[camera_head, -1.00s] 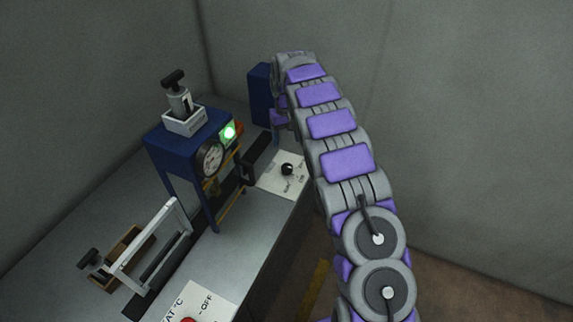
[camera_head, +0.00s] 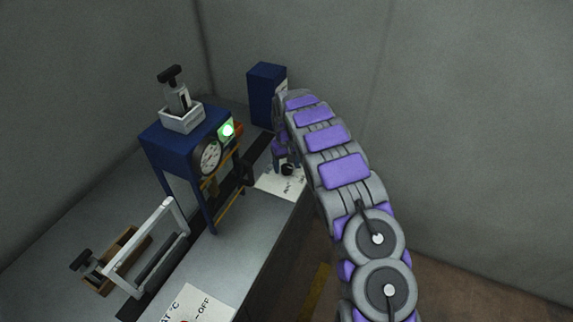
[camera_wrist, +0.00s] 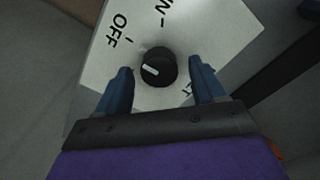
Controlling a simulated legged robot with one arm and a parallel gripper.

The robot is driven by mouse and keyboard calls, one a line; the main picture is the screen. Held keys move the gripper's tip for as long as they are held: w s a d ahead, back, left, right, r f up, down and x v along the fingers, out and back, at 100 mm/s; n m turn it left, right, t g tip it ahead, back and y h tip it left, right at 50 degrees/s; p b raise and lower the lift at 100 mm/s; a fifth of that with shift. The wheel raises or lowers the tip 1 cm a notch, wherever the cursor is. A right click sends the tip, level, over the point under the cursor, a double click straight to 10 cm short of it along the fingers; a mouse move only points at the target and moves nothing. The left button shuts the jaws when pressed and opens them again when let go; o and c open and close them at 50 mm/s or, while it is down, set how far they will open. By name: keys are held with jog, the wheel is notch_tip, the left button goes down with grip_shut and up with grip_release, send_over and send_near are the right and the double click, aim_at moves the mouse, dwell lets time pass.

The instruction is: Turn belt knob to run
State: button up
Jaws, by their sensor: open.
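The belt knob (camera_wrist: 158,68) is a round black knob with a white pointer line on a white label plate (camera_wrist: 222,30). In the wrist view it sits between the two fingers of my open gripper (camera_wrist: 161,82), with gaps on both sides. The plate reads OFF at the upper left; other lettering is partly cut off or hidden. The pointer line lies on the knob's left side.
A blue frame machine (camera_head: 185,140) with a gauge (camera_head: 209,157) and a lit green light (camera_head: 228,130) stands left of the knob. A blue box (camera_head: 264,92) stands behind my gripper. A second panel (camera_head: 193,302) marked OFF lies nearer on the bench.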

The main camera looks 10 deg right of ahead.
jog(key=shift+c, duration=0.5)
jog(key=c, duration=1)
jog(key=shift+o, duration=0.2)
